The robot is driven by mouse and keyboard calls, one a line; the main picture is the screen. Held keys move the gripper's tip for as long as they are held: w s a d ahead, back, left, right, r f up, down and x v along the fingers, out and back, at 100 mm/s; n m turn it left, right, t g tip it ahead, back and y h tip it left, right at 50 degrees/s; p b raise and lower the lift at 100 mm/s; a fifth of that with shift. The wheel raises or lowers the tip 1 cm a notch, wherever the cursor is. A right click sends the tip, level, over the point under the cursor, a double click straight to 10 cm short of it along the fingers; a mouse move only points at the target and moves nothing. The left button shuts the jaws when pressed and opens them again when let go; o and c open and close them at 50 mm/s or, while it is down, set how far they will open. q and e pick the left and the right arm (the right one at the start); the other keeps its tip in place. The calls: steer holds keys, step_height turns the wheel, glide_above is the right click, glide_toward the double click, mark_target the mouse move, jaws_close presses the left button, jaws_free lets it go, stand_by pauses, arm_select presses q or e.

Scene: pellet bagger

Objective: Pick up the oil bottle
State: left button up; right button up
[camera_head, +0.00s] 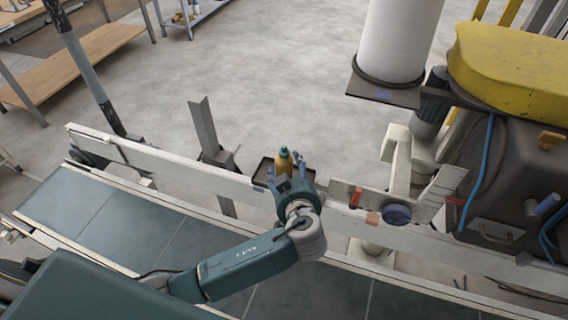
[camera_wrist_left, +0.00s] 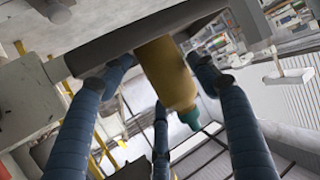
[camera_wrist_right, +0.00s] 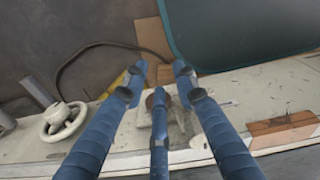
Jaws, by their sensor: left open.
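The oil bottle (camera_head: 283,160) is yellow-brown with a green tip and stands on a small dark tray (camera_head: 263,171) beyond the conveyor's rail. My left gripper (camera_head: 285,177) is at the bottle, its blue fingers open on both sides of it. In the left wrist view the bottle (camera_wrist_left: 168,75) is between the spread fingers (camera_wrist_left: 160,75); whether they touch it I cannot tell. My right gripper (camera_wrist_right: 159,75) shows only in its own wrist view, its fingers spread apart with nothing held between them, above a pale, worn beam.
The conveyor (camera_head: 170,243) with its pale side rail (camera_head: 165,165) runs across the front. At the right stand a machine with a yellow cover (camera_head: 510,70) and a white cylinder (camera_head: 398,40). Open concrete floor (camera_head: 260,70) lies behind. A wooden-topped bench (camera_head: 75,65) is at the far left.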

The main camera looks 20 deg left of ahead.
arm_select(q)
steer(key=shift+w+f, duration=0.1)
steer(key=shift+w, duration=0.05)
steer(key=c, duration=0.9)
steer(key=shift+r, duration=0.2)
